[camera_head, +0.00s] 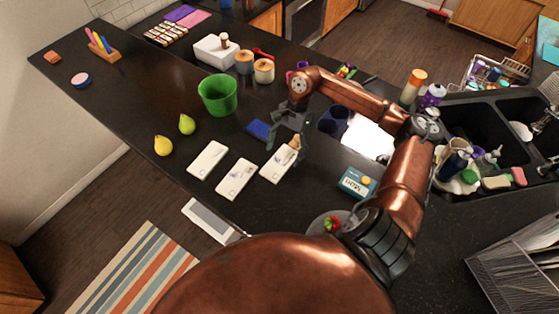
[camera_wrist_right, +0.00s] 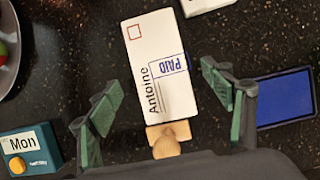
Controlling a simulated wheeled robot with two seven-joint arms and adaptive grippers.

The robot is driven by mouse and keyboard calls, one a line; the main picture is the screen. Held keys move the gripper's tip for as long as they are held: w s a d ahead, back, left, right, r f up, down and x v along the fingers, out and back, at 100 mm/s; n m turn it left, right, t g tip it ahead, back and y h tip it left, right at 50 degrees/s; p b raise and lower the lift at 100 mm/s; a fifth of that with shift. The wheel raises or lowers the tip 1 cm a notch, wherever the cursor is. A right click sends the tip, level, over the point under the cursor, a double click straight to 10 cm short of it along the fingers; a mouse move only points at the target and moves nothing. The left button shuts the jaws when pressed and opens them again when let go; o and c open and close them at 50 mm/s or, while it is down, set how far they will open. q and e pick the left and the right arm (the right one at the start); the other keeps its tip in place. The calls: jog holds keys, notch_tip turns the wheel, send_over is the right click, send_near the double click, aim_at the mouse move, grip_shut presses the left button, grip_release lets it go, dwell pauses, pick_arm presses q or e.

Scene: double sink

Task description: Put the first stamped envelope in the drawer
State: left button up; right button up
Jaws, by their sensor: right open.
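Three white envelopes lie in a row on the dark counter: left (camera_head: 207,160), middle (camera_head: 235,179) and right (camera_head: 278,166). The right wrist view shows one envelope (camera_wrist_right: 150,50) with "Antoine", a red square and a blue "PAID" mark. My right gripper (camera_head: 291,138) is open above the right envelope's far end; in the wrist view its fingers (camera_wrist_right: 168,92) straddle that envelope, holding nothing. A wooden stamp (camera_wrist_right: 166,138) is between the finger bases at the envelope's end. A blue ink pad (camera_wrist_right: 285,97) lies beside it. An open drawer (camera_head: 210,218) juts out below the counter edge. My left gripper is not in view.
A "Mon" box (camera_head: 357,182) and a plate with a strawberry (camera_head: 331,223) are to the right. The sink (camera_head: 470,125) is at far right.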

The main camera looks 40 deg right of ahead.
jog(key=shift+s+a+f, duration=0.1)
jog(key=shift+a+f, duration=0.25)
jog(key=shift+f, duration=0.2)
jog(key=shift+a+f, duration=0.1)
jog(key=shift+f, duration=0.45)
jog(key=shift+c, duration=0.5)
jog(key=c, duration=0.3)
jog(key=shift+s, duration=0.1)
jog(key=c, duration=0.5)
jog(key=shift+c, duration=1.4)
jog(key=shift+r, duration=0.1)
jog(key=shift+c, duration=0.6)
jog(key=shift+r, duration=0.4)
notch_tip(320, 180, up, 2)
jog(key=shift+b, duration=0.8)
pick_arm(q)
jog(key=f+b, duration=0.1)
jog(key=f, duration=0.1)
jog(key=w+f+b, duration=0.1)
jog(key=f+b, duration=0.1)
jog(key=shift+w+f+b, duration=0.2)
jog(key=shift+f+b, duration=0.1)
pick_arm(e)
jog(key=s+a+r, duration=0.9)
jog(key=s+r, duration=0.1)
jog(key=shift+s+a, duration=0.15)
jog(key=shift+s, duration=0.05)
